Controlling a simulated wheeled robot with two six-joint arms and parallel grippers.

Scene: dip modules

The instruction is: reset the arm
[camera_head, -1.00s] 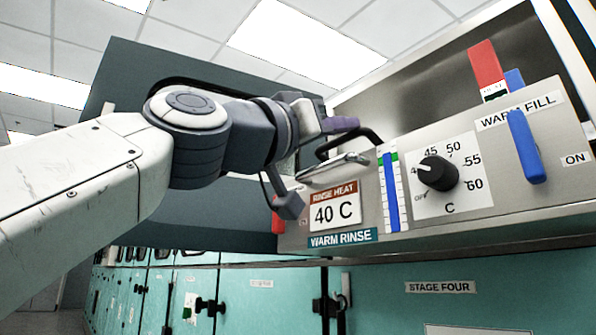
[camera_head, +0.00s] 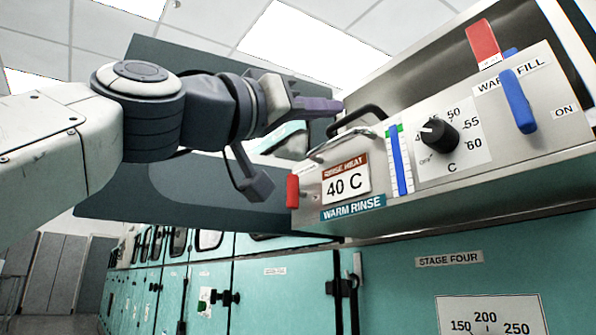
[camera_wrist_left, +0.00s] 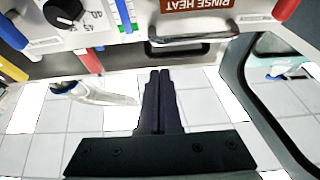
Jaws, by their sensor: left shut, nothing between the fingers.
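My left gripper (camera_head: 335,105) is shut with nothing between its fingers. It points at the steel control panel (camera_head: 545,150), just left of the black handle (camera_head: 358,119). In the left wrist view, my left gripper (camera_wrist_left: 160,74) shows its two dark fingers together, with the panel edge and a metal bar handle (camera_wrist_left: 190,38) beyond the tips. No contact with the panel can be made out. My right gripper is in neither view.
The panel carries a black temperature knob (camera_head: 438,136), a blue WARM FILL lever (camera_head: 518,102), a blue-white gauge (camera_head: 399,160) and a red handle (camera_head: 292,192). A dark grey raised lid (camera_head: 200,55) stands behind my arm. Teal cabinets (camera_head: 285,295) line the area below.

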